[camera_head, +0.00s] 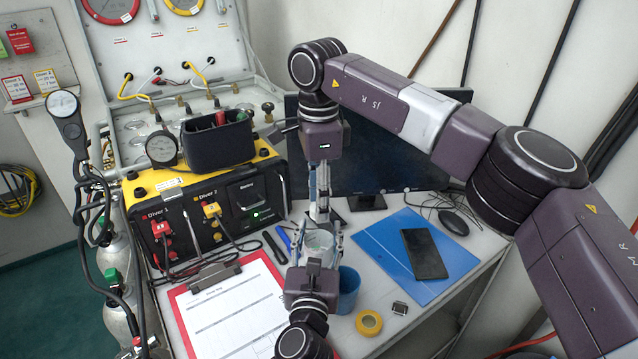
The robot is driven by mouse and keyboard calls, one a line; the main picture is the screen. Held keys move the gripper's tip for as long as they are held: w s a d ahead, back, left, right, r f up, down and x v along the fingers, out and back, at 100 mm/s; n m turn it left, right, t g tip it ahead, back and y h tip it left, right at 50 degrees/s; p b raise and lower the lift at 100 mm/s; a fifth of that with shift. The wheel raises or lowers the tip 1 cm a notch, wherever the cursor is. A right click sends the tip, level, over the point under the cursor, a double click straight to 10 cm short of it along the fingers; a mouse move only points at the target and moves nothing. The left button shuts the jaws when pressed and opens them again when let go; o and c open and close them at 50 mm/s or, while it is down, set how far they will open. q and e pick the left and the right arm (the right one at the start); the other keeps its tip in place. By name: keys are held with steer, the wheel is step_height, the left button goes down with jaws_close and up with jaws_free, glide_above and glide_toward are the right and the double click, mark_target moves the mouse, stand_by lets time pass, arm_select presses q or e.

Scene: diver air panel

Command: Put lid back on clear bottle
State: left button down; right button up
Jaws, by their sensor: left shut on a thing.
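The clear bottle (319,241) shows as a pale, see-through round shape between the fingers of my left gripper (318,236). My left gripper comes in from the bottom middle and is shut on it. My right gripper (320,212) points down from above, with its fingers just behind and over the bottle in the picture. Its fingertips overlap the bottle area, so I cannot tell whether it is open or holds something. I cannot make out the lid. Whether the bottle touches the table is hidden by my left gripper.
A blue cup (348,290) stands close right of my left gripper. A yellow tape roll (368,322), a blue folder (398,270) with a black phone (424,254), and a red clipboard (232,318) lie around. The yellow-black air panel (205,215) stands left, a monitor (385,150) behind.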

steer(key=shift+f, duration=0.3)
steer(key=shift+c, duration=0.7)
jaws_close()
steer(key=m, duration=1.1)
steer(key=shift+o, duration=1)
jaws_free()
steer(key=shift+r, duration=0.1)
